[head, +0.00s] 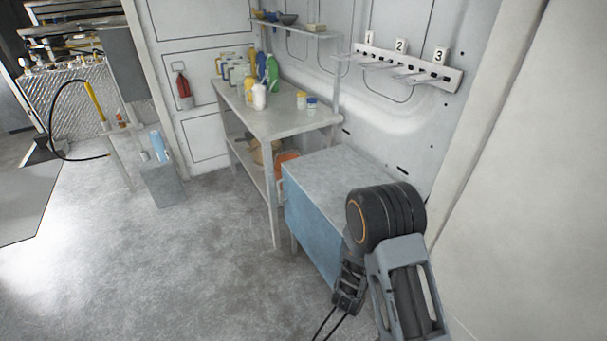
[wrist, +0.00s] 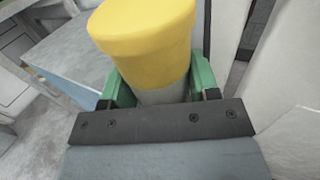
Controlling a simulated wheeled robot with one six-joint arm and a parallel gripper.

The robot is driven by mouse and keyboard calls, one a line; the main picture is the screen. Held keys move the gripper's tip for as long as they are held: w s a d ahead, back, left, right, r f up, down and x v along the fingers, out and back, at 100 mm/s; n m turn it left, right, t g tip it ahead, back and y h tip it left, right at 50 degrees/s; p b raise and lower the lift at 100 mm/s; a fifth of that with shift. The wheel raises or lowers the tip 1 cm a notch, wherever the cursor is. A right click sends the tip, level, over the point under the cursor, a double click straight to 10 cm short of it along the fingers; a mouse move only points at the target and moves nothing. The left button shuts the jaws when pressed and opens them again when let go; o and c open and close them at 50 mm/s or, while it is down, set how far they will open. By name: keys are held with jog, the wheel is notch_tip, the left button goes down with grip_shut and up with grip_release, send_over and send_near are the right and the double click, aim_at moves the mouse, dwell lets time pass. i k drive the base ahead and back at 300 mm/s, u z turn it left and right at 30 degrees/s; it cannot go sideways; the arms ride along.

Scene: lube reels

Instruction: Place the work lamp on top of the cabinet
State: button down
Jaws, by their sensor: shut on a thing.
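My gripper (wrist: 160,84) has green fingers, one on each side of a thing with a wide yellow top and a grey lower body, taken to be the work lamp (wrist: 145,38). The gripper is shut on it. The lamp hides part of the fingers, and its underside is out of view. The cabinet (head: 340,180) has a grey top and a blue front, and its visible top is bare. Part of it shows at the upper left of the wrist view (wrist: 80,52). My arm covers the cabinet's near right side in the head view, where neither lamp nor fingers can be made out.
A bench (head: 285,122) with several bottles and jars stands behind the cabinet. A numbered rack (head: 408,68) hangs on the wall above the cabinet. A white panel (head: 535,170) rises on the right. A grey bin (head: 163,185) stands at left; the floor in front is clear.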

aim_at(329, 190)
jog(key=u, duration=0.9)
jog(key=i, duration=0.95)
jog(key=u, duration=0.85)
